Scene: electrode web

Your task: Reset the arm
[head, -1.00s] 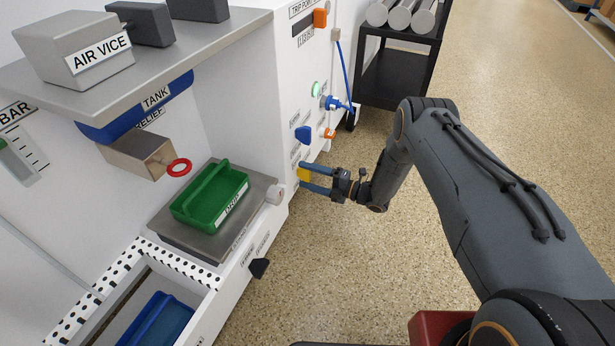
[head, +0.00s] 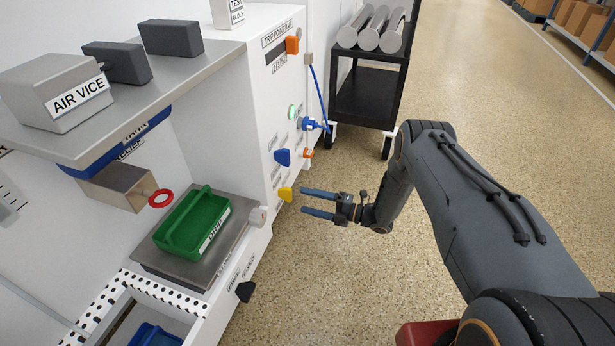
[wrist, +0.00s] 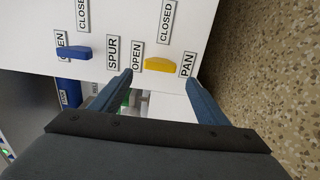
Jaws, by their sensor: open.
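My gripper (head: 318,203) is open and empty, its two blue fingers pointing left toward the white panel. A yellow knob (head: 285,194) on that panel lies just left of the fingertips, and a gap of floor shows between them in the head view. In the wrist view the yellow knob (wrist: 160,65) appears beyond and between the two fingers, near the labels "OPEN", "CLOSED" and "PAN". My arm reaches in from the right over open floor. A blue knob (head: 283,157) sits above the yellow one and also shows at the left of the wrist view (wrist: 74,54).
A green drip tray (head: 170,239) sits on a grey plate left of my gripper. A black cart (head: 370,98) with metal cylinders stands behind. A shelf with an "AIR VICE" block (head: 55,93) overhangs at upper left. The speckled floor (head: 300,290) is clear.

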